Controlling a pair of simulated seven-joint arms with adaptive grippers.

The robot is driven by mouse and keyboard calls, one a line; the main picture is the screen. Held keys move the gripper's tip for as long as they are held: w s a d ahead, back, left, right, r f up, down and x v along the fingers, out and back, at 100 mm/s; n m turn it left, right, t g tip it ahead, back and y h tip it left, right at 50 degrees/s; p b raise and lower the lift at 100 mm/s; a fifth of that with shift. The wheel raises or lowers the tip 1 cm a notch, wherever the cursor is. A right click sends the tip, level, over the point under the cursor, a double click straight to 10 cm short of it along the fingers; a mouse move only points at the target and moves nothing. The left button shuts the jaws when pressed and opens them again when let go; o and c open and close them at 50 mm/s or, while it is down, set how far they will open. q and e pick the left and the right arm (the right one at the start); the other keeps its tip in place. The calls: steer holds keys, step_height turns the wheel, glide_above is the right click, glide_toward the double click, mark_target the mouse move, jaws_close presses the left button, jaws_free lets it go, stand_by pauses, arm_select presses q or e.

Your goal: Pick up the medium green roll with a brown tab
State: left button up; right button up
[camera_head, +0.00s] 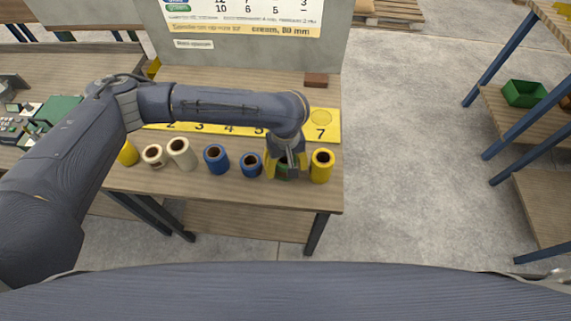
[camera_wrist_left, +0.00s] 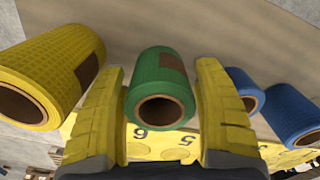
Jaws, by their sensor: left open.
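The green roll (camera_wrist_left: 158,82) with a brown tab (camera_wrist_left: 172,61) stands between the two yellow fingers of my left gripper (camera_wrist_left: 160,105) in the left wrist view. The fingers are open, one on each side, and gaps show between them and the roll. In the head view my left gripper (camera_head: 286,168) reaches down over the green roll (camera_head: 287,171) near the table's front edge. The roll is mostly hidden there by the gripper. My right gripper is not seen.
A yellow roll (camera_head: 321,166) stands close on the right of the gripper, and a blue roll (camera_head: 251,165) close on its left. Another blue roll (camera_head: 217,159) and cream rolls stand further left. A numbered yellow strip (camera_head: 326,133) and a brown block (camera_head: 316,80) lie behind.

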arm_select(q)
steer(key=shift+c, duration=0.3)
steer(key=c, duration=1)
steer(key=shift+r, duration=0.15)
